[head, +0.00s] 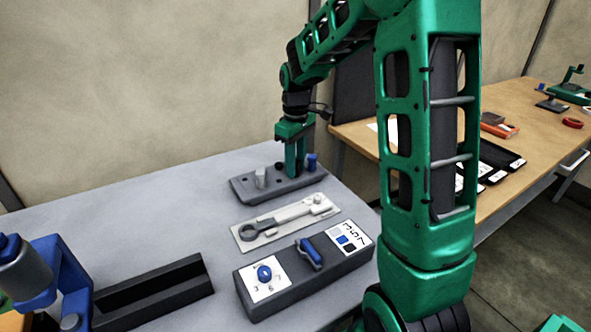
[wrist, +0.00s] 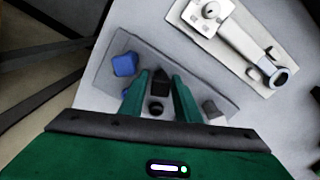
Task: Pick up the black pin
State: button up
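The black pin (wrist: 160,80) stands in a dark grey block (wrist: 108,72), seen from above in the wrist view. My gripper (wrist: 160,92) is over the block, with its two green fingers on either side of the black pin. Small gaps show between the fingers and the pin, so the gripper looks open around it. In the head view my gripper (head: 291,170) reaches down to the same block (head: 285,191). The black pin is hidden there behind the fingers.
A blue pin (head: 311,162) and a grey pin (head: 260,177) stand on the block, close to either side of my gripper. A light plate with a wrench-like part (head: 288,220) and a dark box with blue knobs (head: 310,278) lie nearer. Bare table (head: 150,215) is at left.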

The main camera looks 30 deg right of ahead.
grip_shut()
jog(key=shift+r, duration=0.1)
